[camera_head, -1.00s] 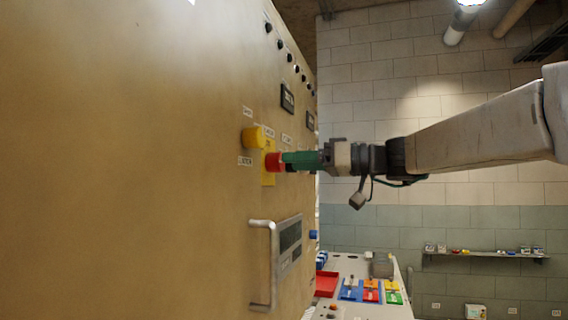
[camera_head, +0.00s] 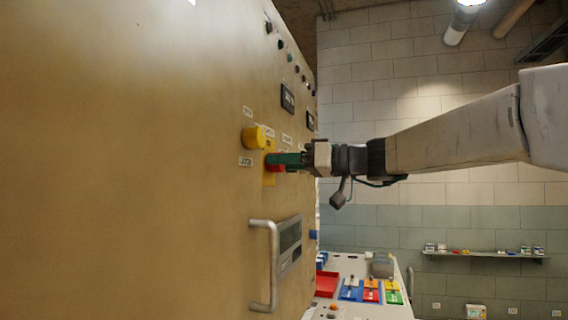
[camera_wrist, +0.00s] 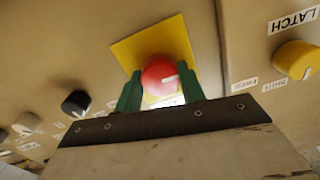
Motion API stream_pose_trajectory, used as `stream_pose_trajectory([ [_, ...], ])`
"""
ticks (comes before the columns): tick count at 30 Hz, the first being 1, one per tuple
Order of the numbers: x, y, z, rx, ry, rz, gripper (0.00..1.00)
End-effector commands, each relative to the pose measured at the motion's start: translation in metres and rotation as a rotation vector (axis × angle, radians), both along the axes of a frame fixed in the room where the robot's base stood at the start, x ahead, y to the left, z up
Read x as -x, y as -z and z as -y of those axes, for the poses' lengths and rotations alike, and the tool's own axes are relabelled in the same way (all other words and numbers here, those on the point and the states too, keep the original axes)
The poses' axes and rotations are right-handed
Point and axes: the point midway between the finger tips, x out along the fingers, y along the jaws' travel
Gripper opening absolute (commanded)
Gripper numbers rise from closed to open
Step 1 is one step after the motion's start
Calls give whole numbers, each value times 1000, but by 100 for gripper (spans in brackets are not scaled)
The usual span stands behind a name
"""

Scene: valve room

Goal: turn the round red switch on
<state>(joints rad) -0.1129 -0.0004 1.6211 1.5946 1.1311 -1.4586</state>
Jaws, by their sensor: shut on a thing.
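The round red switch (camera_wrist: 159,75) sits on a yellow backing plate on the tan panel, with a white mark on its face. In the head view the red switch (camera_head: 279,169) is partly hidden behind my green fingers. My gripper (camera_wrist: 160,90) has one green finger on each side of the red switch and is shut on it. In the head view my gripper (camera_head: 275,160) reaches the panel from the right. A label below the switch is mostly hidden by the gripper.
A yellow knob (camera_wrist: 297,60) marked LATCH is right of the switch in the wrist view, a black knob (camera_wrist: 76,103) and a white knob (camera_wrist: 26,124) left. In the head view a metal handle (camera_head: 273,265) juts out below. A console (camera_head: 355,312) stands behind.

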Motion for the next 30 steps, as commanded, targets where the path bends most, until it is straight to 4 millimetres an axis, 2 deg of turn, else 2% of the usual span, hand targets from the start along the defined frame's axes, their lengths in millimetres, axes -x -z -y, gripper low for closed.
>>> stream_pose_trajectory([
  [11,0,0,0,-59,0,-165,17],
  [30,0,0,0,-266,1,-729,17],
])
